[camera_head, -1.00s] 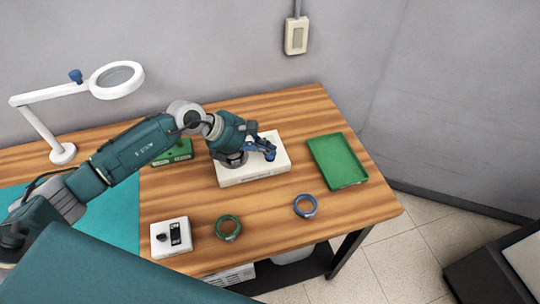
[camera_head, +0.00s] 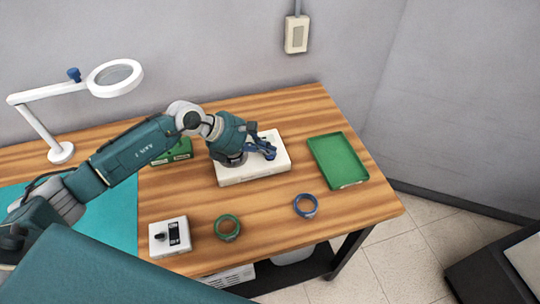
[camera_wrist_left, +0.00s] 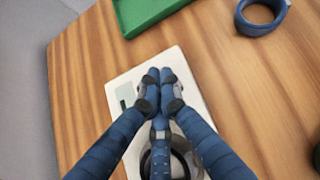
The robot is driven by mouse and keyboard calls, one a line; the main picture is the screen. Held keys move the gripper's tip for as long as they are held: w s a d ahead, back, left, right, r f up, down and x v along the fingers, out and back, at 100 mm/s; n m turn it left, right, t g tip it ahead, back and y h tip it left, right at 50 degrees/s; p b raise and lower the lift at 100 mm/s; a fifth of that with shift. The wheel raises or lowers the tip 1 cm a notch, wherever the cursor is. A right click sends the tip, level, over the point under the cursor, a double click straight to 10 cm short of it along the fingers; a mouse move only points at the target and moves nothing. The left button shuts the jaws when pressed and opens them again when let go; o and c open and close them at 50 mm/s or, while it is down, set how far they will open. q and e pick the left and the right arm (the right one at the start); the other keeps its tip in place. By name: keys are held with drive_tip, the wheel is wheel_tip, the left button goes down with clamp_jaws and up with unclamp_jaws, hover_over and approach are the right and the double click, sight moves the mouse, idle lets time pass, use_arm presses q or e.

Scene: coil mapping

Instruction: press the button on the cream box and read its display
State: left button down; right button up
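The cream box (camera_head: 279,165) lies on the wooden table, and it also shows in the left wrist view (camera_wrist_left: 116,79). My left gripper (camera_head: 270,153) is over its top, fingers pointing to the right. In the left wrist view my left gripper (camera_wrist_left: 160,75) has its fingertips together, with nothing seen between them. A small grey-green display (camera_wrist_left: 124,97) shows left of the fingers; no reading is legible. A dark round part (camera_head: 236,160) sits on the box under the gripper, partly hidden. I cannot make out the button, nor whether the fingertips touch the box. My right gripper is not in view.
A green tray (camera_head: 338,160) lies to the right. A blue ring (camera_head: 305,206), a green ring (camera_head: 227,228) and a white switch box (camera_head: 170,237) lie in front. A green box (camera_head: 178,151) is partly behind my arm. A magnifier lamp (camera_head: 60,152) stands at left.

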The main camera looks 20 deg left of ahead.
sight(268, 157)
use_arm(q)
drive_tip(key=shift+f+b, duration=0.4)
drive_tip(key=shift+b, duration=0.05)
idle(0.5)
drive_tip(key=shift+r, duration=0.1)
drive_tip(key=shift+r+p, duration=0.5)
drive_tip(key=shift+r, duration=0.25)
drive_tip(key=shift+r+p, duration=1.45)
drive_tip(key=shift+r, duration=1.05)
